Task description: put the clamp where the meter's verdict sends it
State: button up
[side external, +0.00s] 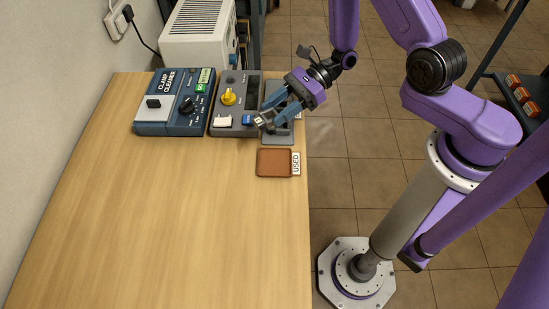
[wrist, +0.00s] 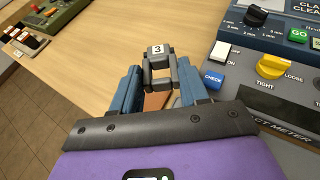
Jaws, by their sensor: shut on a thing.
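My gripper (side external: 264,119) is shut on a grey clamp (wrist: 158,66) with a white tag "3", held upright between the blue fingers in the wrist view. In the side view my gripper hangs over the front right of the contact meter (side external: 223,109). The meter has a yellow knob (wrist: 271,66) between "TIGHT" and "LOOSE", a white switch (wrist: 227,52) and a blue CHECK button (wrist: 213,79). I cannot read any verdict; part of the meter is hidden behind my gripper. The brown USED tray (side external: 274,176) looks empty, in front of the meter.
The blue clamp cleaner (side external: 165,115) with a green GO button (wrist: 298,35) stands left of the meter. A white vented box (side external: 198,42) is behind. A green device (wrist: 55,18) and a small rack (wrist: 28,42) show far off in the wrist view. The wooden table (side external: 170,220) is clear in front.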

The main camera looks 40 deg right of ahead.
aim_at(284, 155)
jog(key=s+f+g, duration=0.1)
jog(key=s+a+f+n+g, duration=0.1)
jog(key=s+f, duration=0.1)
jog(key=s+a+f+n, duration=0.1)
jog(key=shift+s+f+g, duration=0.15)
jog(key=shift+f+g, duration=0.15)
jog(key=shift+g, duration=0.1)
jog(key=shift+f, duration=2.45)
jog(key=shift+d+f, duration=0.1)
jog(key=o, duration=0.8)
